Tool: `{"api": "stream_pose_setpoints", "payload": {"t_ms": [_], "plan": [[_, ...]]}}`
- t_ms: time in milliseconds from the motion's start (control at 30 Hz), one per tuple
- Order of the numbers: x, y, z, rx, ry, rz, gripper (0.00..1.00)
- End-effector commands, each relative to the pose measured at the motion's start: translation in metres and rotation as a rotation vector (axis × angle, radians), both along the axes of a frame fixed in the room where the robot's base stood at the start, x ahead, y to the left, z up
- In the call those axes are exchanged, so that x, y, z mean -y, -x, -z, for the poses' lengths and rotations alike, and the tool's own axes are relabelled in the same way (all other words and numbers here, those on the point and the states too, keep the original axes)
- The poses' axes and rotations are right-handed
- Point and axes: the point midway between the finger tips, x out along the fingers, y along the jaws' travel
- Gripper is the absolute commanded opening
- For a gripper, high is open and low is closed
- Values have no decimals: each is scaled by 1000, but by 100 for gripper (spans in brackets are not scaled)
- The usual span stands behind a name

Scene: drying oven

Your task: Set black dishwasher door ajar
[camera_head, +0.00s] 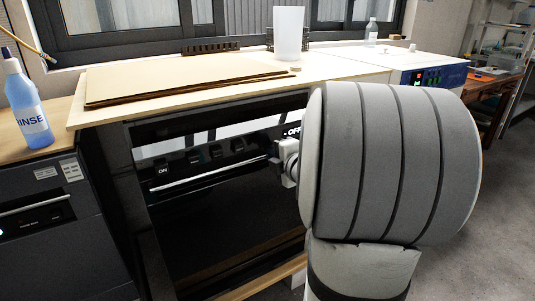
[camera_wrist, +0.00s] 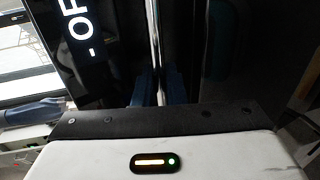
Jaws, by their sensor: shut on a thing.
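The black dishwasher door (camera_head: 215,225) is the wide glossy front under the wooden worktop, marked ON and OFF, with knobs along its upper part. A silver bar handle (camera_head: 215,176) runs across it below the knobs. In the wrist view the handle (camera_wrist: 154,40) runs upright between the dark fingers of my gripper (camera_wrist: 156,85). My gripper is shut on the handle near its right end. In the head view my own arm hides most of the gripper and the door's right part. I cannot tell whether the door stands off its frame.
Flat brown boards (camera_head: 180,80) and a white container (camera_head: 289,35) stand on the worktop. A blue RINSE bottle (camera_head: 27,105) stands on the left counter, above another dark appliance (camera_head: 55,240). A white-and-blue device (camera_head: 430,76) is at right. Grey floor (camera_head: 500,200) is open at right.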

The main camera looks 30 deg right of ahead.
Motion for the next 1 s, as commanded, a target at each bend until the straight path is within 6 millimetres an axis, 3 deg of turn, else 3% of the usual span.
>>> {"api": "stream_pose_setpoints", "payload": {"t_ms": [33, 67, 100, 433, 800, 1000], "plan": [[2, 0, 1, -4, -1, 7, 0], [2, 0, 1, -4, -2, 6, 13], [1, 0, 1, -4, -1, 6, 16], [0, 6, -3, -1, -1, 1, 16], [2, 64, -15, -2, -1, 5, 16], [1, 76, -15, -2, -1, 2, 16]]}}
